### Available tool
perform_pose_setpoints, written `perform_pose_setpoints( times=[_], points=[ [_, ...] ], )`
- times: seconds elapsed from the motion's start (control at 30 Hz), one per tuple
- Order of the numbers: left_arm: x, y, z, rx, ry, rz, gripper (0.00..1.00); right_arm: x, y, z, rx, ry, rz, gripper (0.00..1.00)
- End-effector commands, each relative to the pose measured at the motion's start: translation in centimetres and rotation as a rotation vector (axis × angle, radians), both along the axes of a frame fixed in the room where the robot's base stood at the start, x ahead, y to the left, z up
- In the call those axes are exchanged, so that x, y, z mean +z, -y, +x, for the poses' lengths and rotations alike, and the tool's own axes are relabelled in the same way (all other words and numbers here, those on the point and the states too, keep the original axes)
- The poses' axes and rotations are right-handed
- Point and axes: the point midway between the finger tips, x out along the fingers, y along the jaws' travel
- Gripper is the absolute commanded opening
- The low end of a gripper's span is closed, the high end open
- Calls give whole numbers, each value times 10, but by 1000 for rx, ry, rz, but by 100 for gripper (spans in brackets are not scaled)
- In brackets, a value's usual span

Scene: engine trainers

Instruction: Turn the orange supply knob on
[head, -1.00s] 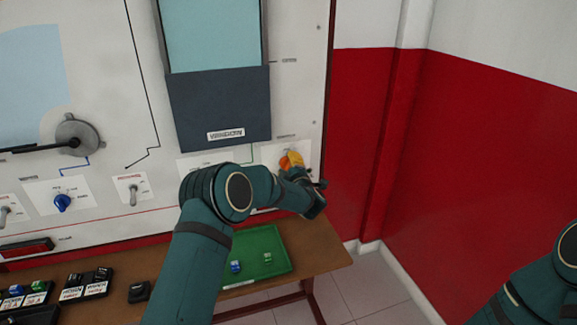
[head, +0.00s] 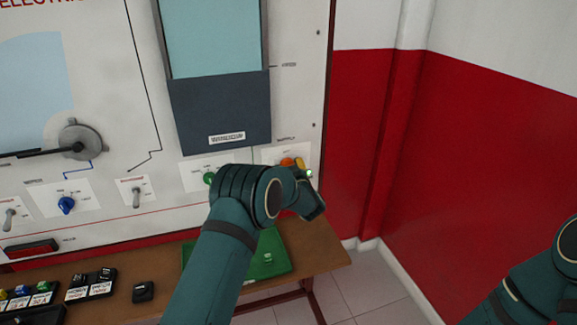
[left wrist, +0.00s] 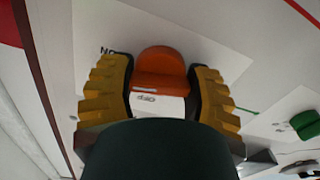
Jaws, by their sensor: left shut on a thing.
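The orange supply knob (head: 287,162) is on the lower right of the white panel, partly hidden by my left gripper (head: 296,165). In the left wrist view the orange knob (left wrist: 160,68) sits between the yellow-padded fingers of my left gripper (left wrist: 160,85), which is shut on it. A pale mark on the knob lies beside the "OFF" print, and an "ON" print shows to the left, partly behind a finger. Of my right side only arm links show in the head view; the right gripper is out of view.
A green knob (head: 208,178) is left of the supply knob, partly hidden by my arm; it also shows in the left wrist view (left wrist: 305,124). A blue knob (head: 66,205) and toggle switches are farther left. A green tray (head: 275,262) lies on the table below. A red-and-white wall stands right.

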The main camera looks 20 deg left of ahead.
Motion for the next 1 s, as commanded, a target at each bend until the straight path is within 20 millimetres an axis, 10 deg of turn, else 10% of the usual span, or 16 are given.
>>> perform_pose_setpoints(
  times=[0.97,1.0],
  points=[
    [-1,0,0,-1,-131,191,17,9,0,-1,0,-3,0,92],
    [-1,0,0,-1,-131,191,59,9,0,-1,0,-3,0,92]
  ],
)
